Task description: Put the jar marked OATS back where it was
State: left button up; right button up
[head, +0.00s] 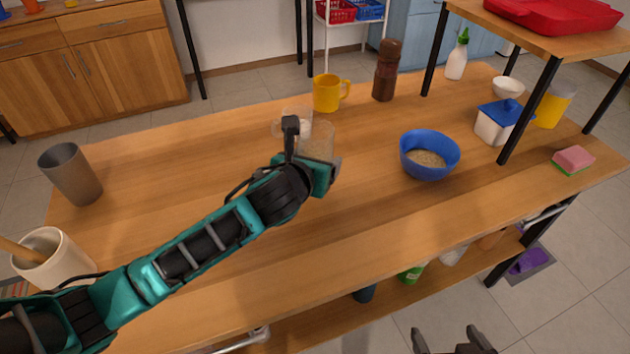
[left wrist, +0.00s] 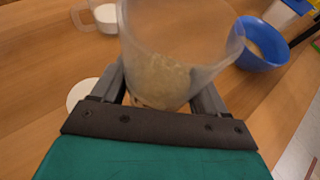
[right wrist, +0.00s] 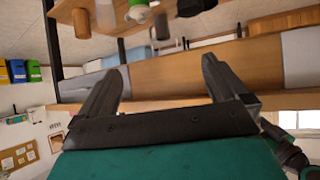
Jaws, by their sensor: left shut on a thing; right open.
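A clear jar (head: 318,138) with some pale grainy contents is in my left gripper (head: 312,165), over the middle of the table. The left wrist view shows the jar (left wrist: 165,60) between the two fingers, which are shut on it. No OATS mark is readable, and I cannot tell whether the jar's base touches the table. A blue bowl (head: 429,155) to the right holds similar pale grain; it also shows in the left wrist view (left wrist: 262,45). My right gripper (head: 455,342) is open and empty, low in front of the table; its fingers show in the right wrist view (right wrist: 155,85).
A clear cup with white contents (left wrist: 106,17) and a white disc (left wrist: 84,93) are near the jar. A yellow mug (head: 327,93) and brown mill (head: 386,70) stand behind. A blue-lidded box (head: 497,122) and raised shelf (head: 560,40) are right. The table's left middle is clear.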

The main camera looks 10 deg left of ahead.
pick_arm(q)
notch_tip(320, 180, down, 4)
jog(key=shift+f+b, duration=0.1)
jog(key=shift+b, duration=0.55)
jog(key=shift+f, duration=0.25)
jog(key=o, duration=1.2)
pick_arm(e)
jog(key=shift+w+a+f, duration=0.1)
jog(key=shift+w+a, duration=0.2)
jog(key=shift+a, duration=0.05)
